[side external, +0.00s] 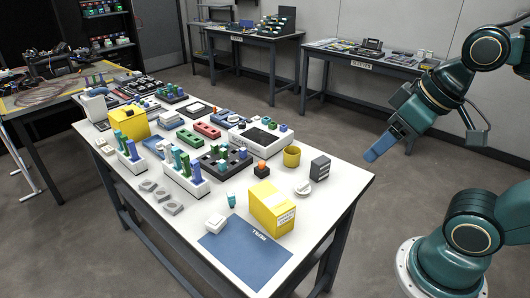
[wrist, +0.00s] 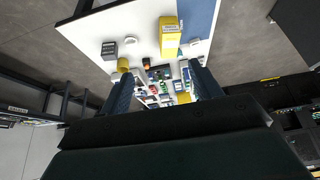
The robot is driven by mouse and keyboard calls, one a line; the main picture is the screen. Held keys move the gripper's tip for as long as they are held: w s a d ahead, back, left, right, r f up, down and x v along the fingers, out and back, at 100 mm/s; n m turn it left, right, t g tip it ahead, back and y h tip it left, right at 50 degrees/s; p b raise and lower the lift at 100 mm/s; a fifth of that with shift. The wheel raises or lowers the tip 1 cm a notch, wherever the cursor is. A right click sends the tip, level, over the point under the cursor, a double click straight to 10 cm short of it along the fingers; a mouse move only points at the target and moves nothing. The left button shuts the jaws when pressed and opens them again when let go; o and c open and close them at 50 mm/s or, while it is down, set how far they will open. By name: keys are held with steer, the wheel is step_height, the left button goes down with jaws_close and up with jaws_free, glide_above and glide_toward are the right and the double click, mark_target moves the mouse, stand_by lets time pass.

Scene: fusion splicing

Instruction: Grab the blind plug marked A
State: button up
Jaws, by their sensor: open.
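I cannot read a letter A on any plug, so I cannot tell which one is the blind plug marked A. Plug-like pieces stand on the white table: a small teal one (side external: 231,200) alone near the blue mat, green and blue ones (side external: 184,163) in a white rack (side external: 188,183), more (side external: 130,148) in a second white rack, and teal ones (side external: 222,157) in a dark block (side external: 212,168). My gripper (side external: 388,148) is open and empty, in the air off the table's right edge. In the wrist view, the table top shows small between my open fingers (wrist: 163,85).
A yellow box (side external: 271,208) stands beside the blue mat (side external: 240,255). A yellow cup (side external: 292,156), a grey block (side external: 320,168) and an orange-topped piece (side external: 261,168) sit near the table's right side. The table's right corner is bare. Other benches stand behind.

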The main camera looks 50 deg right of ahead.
steer(key=shift+w+r, duration=0.1)
steer(key=w, duration=0.1)
steer(key=n+g, duration=0.6)
steer(key=n, duration=1)
glide_above(261, 163)
step_height(261, 163, down, 19)
steer(key=shift+d, duration=0.1)
steer(key=shift+f, duration=0.25)
steer(key=shift+f, duration=4.15)
